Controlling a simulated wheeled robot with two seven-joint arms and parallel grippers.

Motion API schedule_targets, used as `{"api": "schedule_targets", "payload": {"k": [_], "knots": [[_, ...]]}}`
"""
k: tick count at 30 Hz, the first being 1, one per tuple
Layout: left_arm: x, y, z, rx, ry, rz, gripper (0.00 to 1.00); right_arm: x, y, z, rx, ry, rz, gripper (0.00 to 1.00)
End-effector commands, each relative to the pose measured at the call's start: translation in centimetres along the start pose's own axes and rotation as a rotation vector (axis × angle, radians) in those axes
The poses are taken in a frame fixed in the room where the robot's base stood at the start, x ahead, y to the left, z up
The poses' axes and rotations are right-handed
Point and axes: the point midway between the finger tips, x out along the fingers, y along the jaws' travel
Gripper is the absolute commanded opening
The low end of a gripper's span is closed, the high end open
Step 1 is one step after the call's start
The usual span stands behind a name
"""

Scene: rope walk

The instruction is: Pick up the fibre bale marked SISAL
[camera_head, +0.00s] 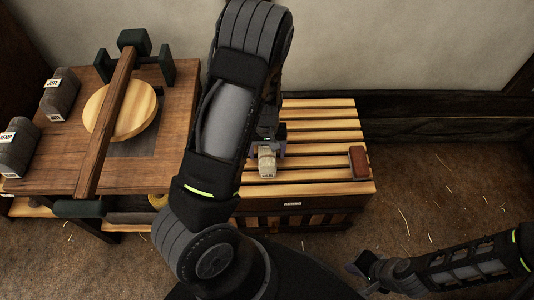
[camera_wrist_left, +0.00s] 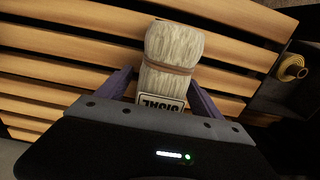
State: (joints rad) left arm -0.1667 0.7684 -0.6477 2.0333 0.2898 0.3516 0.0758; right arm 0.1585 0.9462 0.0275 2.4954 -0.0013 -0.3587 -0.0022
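The fibre bale marked SISAL (camera_head: 267,162) is pale, with a brown band and a white label. It lies on the slatted wooden top (camera_head: 318,141). In the left wrist view the bale (camera_wrist_left: 172,62) is between the purple fingers of my left gripper (camera_wrist_left: 160,88), its label end nearest the palm. In the head view my left gripper (camera_head: 266,150) is partly hidden by its own arm, with a finger on each side of the bale and small gaps showing. My right gripper (camera_head: 358,264) is at the lower right, away from the bale, its finger opening unclear.
A red-brown block (camera_head: 358,162) lies on the slats at the right. A wooden table (camera_head: 150,178) at the left carries a beam (camera_head: 108,120), a round wooden disc (camera_head: 138,112) and grey bales marked JUTE (camera_head: 61,96) and HEMP (camera_head: 17,148). The floor at right is open.

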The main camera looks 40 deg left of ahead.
Motion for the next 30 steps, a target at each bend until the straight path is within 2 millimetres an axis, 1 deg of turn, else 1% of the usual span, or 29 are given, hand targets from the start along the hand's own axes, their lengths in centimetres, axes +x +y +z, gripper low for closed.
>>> {"api": "schedule_targets", "payload": {"k": [1,2,27,30], "knots": [[0.0,0.0,0.0,0.0,0.0,0.0,0.72,0.0,0.0,0.0,0.0,0.0,0.0,0.0],[0.0,0.0,0.0,0.0,0.0,0.0,0.7,0.0,0.0,0.0,0.0,0.0,0.0,0.0],[-0.01,0.0,-0.01,0.0,0.0,0.0,0.01,0.0,0.0,0.0,0.0,0.0,0.0,0.0],[-0.01,0.0,-0.01,0.0,0.0,0.0,0.0,0.0,0.0,0.0,0.0,0.0,0.0,0.0]]}}
